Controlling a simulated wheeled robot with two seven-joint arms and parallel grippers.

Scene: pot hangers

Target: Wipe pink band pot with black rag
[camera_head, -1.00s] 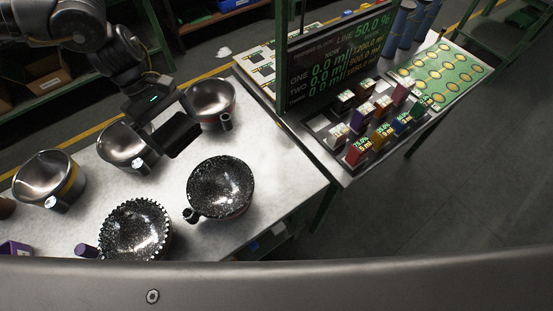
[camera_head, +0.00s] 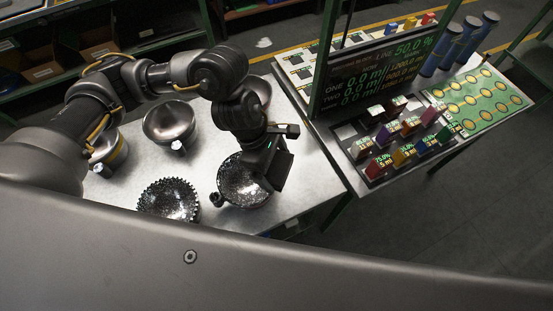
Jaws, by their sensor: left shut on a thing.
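My left gripper (camera_head: 268,158) is shut on a black rag (camera_head: 279,171), a dark flat piece at its tip. It is at the right side of a round pot (camera_head: 236,180) with a white-speckled, dark inside. The rag overlaps the pot's right rim in the picture; I cannot tell whether they touch. This pot's outer band is mostly hidden, so its colour cannot be made out. My right gripper is not in view.
A pot with a spiky rim (camera_head: 168,199), a plain metal pot (camera_head: 170,122) and a yellow-banded pot (camera_head: 118,152) stand on the pale table (camera_head: 315,170). Another pot (camera_head: 262,88) is partly behind my arm. A screen (camera_head: 385,62) and coloured blocks (camera_head: 403,154) stand to the right.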

